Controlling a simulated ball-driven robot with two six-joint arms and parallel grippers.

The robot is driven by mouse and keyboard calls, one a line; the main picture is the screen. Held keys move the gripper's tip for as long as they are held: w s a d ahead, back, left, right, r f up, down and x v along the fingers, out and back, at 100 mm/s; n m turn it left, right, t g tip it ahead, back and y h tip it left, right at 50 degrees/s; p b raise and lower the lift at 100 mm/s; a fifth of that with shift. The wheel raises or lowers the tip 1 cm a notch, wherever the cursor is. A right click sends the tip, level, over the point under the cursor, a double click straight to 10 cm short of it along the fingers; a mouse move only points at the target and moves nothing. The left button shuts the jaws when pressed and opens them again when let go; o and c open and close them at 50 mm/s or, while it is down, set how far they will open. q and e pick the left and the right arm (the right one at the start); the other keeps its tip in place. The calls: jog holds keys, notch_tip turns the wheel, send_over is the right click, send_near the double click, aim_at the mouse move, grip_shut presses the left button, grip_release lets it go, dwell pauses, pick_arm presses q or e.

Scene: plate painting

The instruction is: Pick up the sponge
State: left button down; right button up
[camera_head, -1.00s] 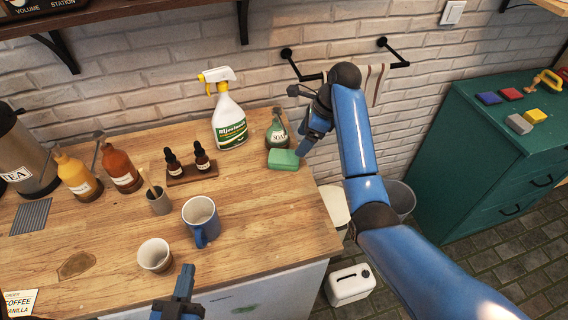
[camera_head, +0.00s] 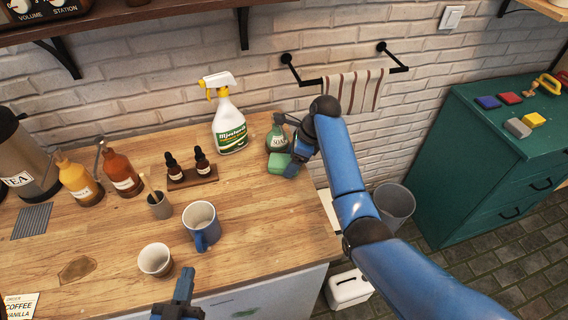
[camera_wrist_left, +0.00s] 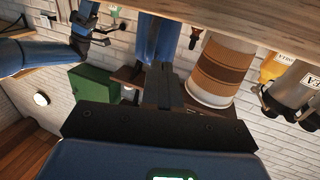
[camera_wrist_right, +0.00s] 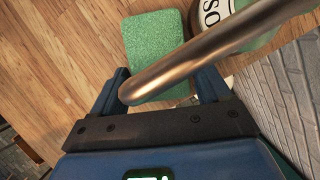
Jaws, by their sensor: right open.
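The green sponge (camera_head: 279,163) lies on the wooden counter near its right back corner, beside the soap bottle (camera_head: 278,135). In the right wrist view the sponge (camera_wrist_right: 153,45) lies just beyond my fingertips. My right gripper (camera_head: 293,160) is at the sponge's right side, partly hiding it. In its wrist view the gripper (camera_wrist_right: 166,85) is open with nothing held between the fingers. The bottle's metal spout (camera_wrist_right: 200,50) crosses in front of the jaws and hides part of the sponge's lower edge. My left gripper (camera_head: 185,280) is shut and empty by the counter's front edge.
A white spray bottle (camera_head: 229,125) stands left of the soap bottle. A blue mug (camera_head: 202,222) and a small cup (camera_head: 155,260) stand nearer the front. A striped towel (camera_head: 355,90) hangs on the wall.

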jog(key=shift+c, duration=0.2)
jog(key=c, duration=0.8)
jog(key=shift+c, duration=0.2)
pick_arm(q)
jog(key=shift+f, duration=0.1)
pick_arm(e)
jog(key=shift+r, duration=0.15)
